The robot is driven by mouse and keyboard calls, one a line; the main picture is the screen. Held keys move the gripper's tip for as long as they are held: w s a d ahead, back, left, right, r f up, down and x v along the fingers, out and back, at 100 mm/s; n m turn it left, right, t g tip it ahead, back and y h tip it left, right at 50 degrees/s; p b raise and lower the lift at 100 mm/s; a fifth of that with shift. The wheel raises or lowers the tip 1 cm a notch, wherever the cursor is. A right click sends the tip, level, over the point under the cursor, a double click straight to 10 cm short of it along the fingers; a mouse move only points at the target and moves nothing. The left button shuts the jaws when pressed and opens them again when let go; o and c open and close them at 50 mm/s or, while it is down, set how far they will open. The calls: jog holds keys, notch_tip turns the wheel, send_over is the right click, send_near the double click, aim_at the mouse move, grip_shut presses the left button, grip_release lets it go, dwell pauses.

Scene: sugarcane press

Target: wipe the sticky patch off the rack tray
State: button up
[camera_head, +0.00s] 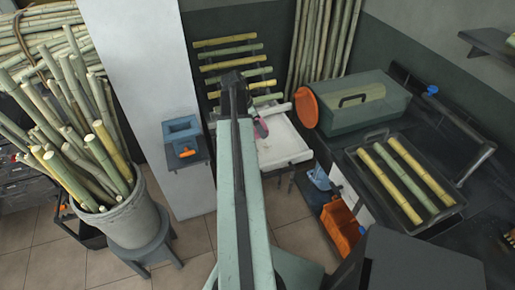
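A pale tray (285,140) sits below the wall rack of cane, right of my arm. My arm crosses the middle of the view and covers the tray's left part. My gripper (258,122) is over the tray's left side, small and mostly hidden behind my arm. A small pink thing (262,129) shows at the gripper, and I cannot tell whether it is held or whether it touches the tray. I cannot make out a sticky patch on the visible part of the tray.
Several canes lie on the wall rack (232,53). A lidded green case (362,105) and a dark tray of canes (447,203) stand right. An orange bin (342,228) is below. A bucket of canes (128,217) on a stool and a pale pillar (140,60) stand left.

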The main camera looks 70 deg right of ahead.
jog(key=w+d+f+b, duration=0.2)
jog(key=f+b, duration=0.3)
jog(key=f, duration=0.3)
jog(key=shift+d, duration=0.65)
jog(key=shift+f, duration=0.2)
